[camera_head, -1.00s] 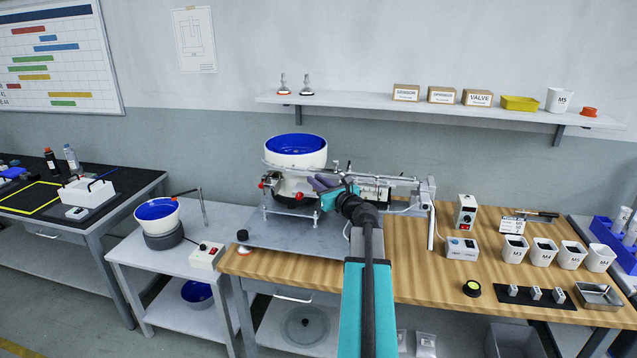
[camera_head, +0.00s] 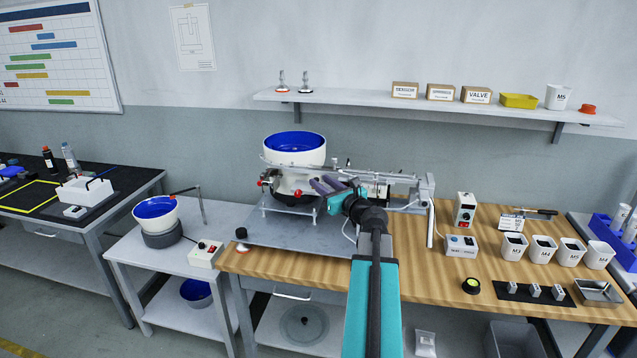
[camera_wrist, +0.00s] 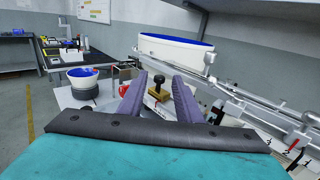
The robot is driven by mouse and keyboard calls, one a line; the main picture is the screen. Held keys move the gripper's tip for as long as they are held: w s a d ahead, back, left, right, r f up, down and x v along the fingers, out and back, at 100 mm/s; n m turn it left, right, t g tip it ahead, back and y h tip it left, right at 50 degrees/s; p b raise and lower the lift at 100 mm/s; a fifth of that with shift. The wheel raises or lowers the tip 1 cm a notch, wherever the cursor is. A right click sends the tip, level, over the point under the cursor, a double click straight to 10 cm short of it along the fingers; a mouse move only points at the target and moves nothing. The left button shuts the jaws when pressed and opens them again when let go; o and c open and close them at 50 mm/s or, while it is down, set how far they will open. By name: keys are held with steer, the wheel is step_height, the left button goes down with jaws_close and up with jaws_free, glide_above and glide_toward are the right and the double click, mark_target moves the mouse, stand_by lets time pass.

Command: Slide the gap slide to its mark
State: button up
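My gripper (camera_head: 325,187) is at the feeder rig on the wooden bench, just below the blue-lined white bowl. In the wrist view my gripper (camera_wrist: 160,82) has its two purple fingers spread. A small brass block with a black knob (camera_wrist: 157,88) shows between and beyond the fingertips, with no clear contact; it may be the gap slide. A scale with numbers (camera_wrist: 285,155) lies to the right along the rail. I cannot make out which mark is the slide's. In the head view my fingers and wrist hide the block.
The metal rail (camera_wrist: 255,105) runs close to the right of my fingers. The bowl (camera_head: 294,150) stands just above them. A red knob (camera_wrist: 123,91) is left of the block. A control box (camera_head: 461,246) and white cups (camera_head: 543,251) stand on the right of the bench.

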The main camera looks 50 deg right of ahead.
steer(key=b+v, duration=0.3)
steer(key=v, duration=0.7)
steer(key=shift+b, duration=0.4)
steer(key=shift+w, duration=0.1)
